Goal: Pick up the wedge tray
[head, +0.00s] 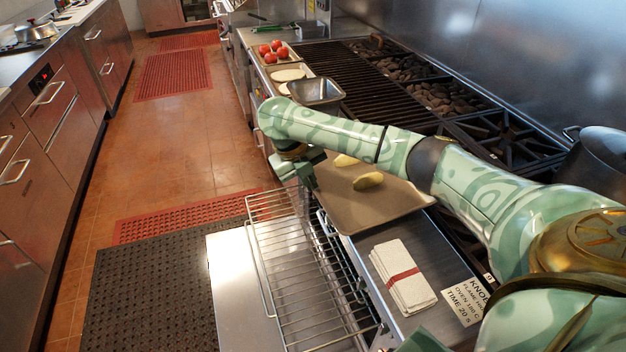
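The wedge tray (385,211) is a shallow tan-brown sheet tray on the counter, right of the pulled-out oven rack. Yellow potato wedges (368,181) lie on it, some partly covered by my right arm, which crosses over its far part. My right gripper (308,180) points down at the tray's far left edge, above the rack's far end. Its fingers are small and partly hidden, so I cannot tell whether they are open or touch the rim. My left gripper is not in view.
An open oven door (232,275) and wire rack (300,300) jut into the aisle. A folded towel (402,277) and printed card (466,302) lie nearer. Beyond are a steel pan (317,91), a tomato tray (273,52) and the grill (345,68). A pot (598,160) stands right.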

